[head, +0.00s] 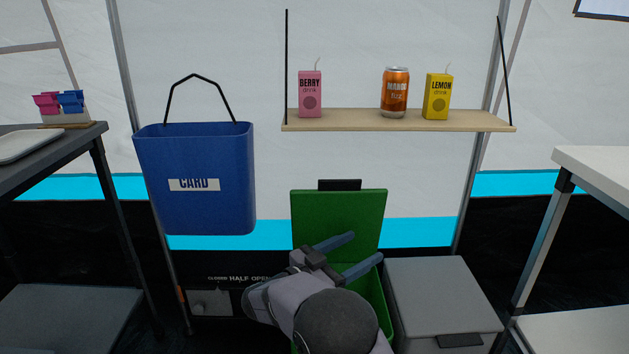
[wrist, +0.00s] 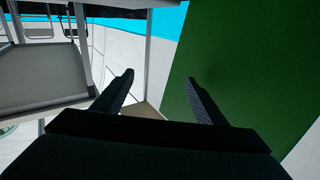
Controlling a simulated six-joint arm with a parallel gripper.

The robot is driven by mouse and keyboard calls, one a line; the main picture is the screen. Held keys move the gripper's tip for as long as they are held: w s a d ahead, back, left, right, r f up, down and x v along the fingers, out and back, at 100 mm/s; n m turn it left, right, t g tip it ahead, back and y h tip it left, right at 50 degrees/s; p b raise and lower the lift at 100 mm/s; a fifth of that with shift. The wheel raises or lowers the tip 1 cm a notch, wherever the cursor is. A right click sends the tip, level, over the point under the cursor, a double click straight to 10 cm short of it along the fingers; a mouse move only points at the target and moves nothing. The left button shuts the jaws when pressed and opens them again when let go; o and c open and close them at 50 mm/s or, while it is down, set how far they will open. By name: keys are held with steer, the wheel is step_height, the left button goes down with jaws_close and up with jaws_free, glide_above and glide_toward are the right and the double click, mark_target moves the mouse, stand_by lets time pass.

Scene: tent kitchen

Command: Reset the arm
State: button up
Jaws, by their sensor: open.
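My gripper (head: 349,256) is in the lower middle of the head view, in front of the raised green lid (head: 338,212) of a green bin (head: 373,294). Its two fingers are apart, with nothing between them. In the wrist view my gripper (wrist: 160,90) also shows open and empty, with the green surface (wrist: 245,70) to its right. My arm hides much of the bin and its inside.
A shelf (head: 470,122) holds a pink carton (head: 310,94), an orange can (head: 395,93) and a yellow carton (head: 438,97). A blue CARD bin (head: 194,213) hangs left. A grey lidded box (head: 436,290) stands right of the green bin. Tables (head: 92,134) (head: 600,166) flank both sides.

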steer(key=w+a+n+t+y+p, duration=0.1)
steer(key=a+n+y, duration=0.1)
steer(key=a+y, duration=0.3)
steer(key=w+a+r+n+t+y+p, duration=0.1)
steer(key=a+n+t+y+p, duration=0.1)
steer(key=a+y, duration=0.3)
steer(key=w+a+n+t+y+p, duration=0.1)
steer(key=a+n+t+y+p, duration=0.1)
steer(key=a+n+y, duration=0.2)
steer(key=shift+a+r+y, duration=0.25)
steer(key=shift+a+y, duration=0.15)
steer(key=shift+a, duration=0.15)
steer(key=s+d+r+n+g+p, duration=0.1)
steer(key=s+d+g+p, duration=0.45)
steer(key=s, duration=0.65)
steer(key=s+d+r+n+g+p, duration=0.1)
steer(key=s+d+g+p, duration=0.5)
steer(key=s, duration=0.7)
steer(key=s+d+r+n+g+p, duration=0.15)
steer(key=s+d+g+p, duration=0.25)
steer(key=s+d+p, duration=0.55)
step_height(320, 180, up, 37)
steer(key=s+a+p, duration=0.2)
steer(key=p, duration=3.1)
steer(key=shift+p, duration=0.3)
